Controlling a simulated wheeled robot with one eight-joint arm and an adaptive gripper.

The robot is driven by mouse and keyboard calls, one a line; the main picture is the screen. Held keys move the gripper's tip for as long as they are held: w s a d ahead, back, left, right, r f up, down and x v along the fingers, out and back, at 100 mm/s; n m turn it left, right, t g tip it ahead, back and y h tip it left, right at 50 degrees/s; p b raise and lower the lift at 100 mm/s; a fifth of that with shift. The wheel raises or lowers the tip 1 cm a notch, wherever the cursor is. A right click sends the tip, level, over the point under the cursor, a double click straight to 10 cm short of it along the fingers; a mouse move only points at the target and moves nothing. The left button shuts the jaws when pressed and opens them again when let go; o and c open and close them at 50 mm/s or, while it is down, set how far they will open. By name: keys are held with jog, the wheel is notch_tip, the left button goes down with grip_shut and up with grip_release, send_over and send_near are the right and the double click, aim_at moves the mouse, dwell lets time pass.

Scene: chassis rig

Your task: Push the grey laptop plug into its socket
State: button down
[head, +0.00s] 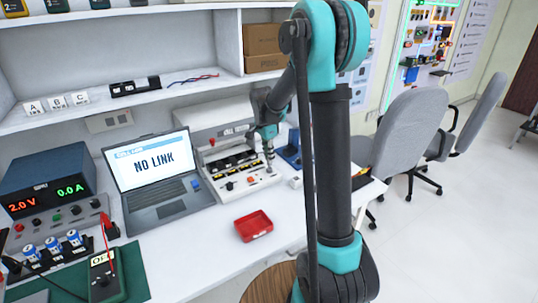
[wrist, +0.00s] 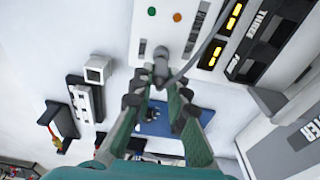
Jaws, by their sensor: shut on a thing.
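In the wrist view, my gripper (wrist: 161,78) is shut on the grey plug (wrist: 161,58), with one finger on each side of it. A grey cable (wrist: 203,45) curves from the plug up to the right. The plug stands against the pale panel (wrist: 150,32), below a green and an orange dot. The socket cannot be made out; the plug and fingers cover that spot, so I cannot tell how deep the plug sits. In the head view, my gripper (head: 268,160) is at the right end of the white rig (head: 212,125). The laptop (head: 155,175) shows "NO LINK".
A red tray (head: 253,226) lies on the white bench in front of the rig. A blue item (head: 289,152) stands right of my gripper. A power supply (head: 48,185) and green mat (head: 130,262) are at the left. A shelf (head: 150,94) runs above the laptop.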

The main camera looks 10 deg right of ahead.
jog(key=shift+f, duration=0.65)
jog(key=c, duration=1.4)
grip_release()
jog(key=r, duration=0.4)
jog(key=a+r, duration=0.1)
jog(key=r, duration=0.7)
jog(key=shift+s+a, duration=0.15)
jog(key=shift+s, duration=0.1)
jog(key=shift+f, duration=0.1)
jog(key=s+d+f+n+t, duration=0.1)
jog(key=s+f+n, duration=0.3)
jog(key=s, duration=0.5)
jog(key=s+d+f+n+t, duration=0.1)
jog(key=s+f+n, duration=0.4)
jog(key=s, duration=0.5)
jog(key=s+d+f+n+t+y, duration=0.1)
jog(key=s+d+f+n, duration=0.2)
jog(key=s, duration=0.6)
jog(key=shift+s+d+f+n+t, duration=0.15)
jog(key=shift+f+n, duration=0.25)
jog(key=shift+f, duration=0.15)
jog(key=shift+s+d+f+n+t, duration=0.1)
jog(key=shift+f+n+t, duration=0.05)
jog(key=shift+f+n, duration=0.3)
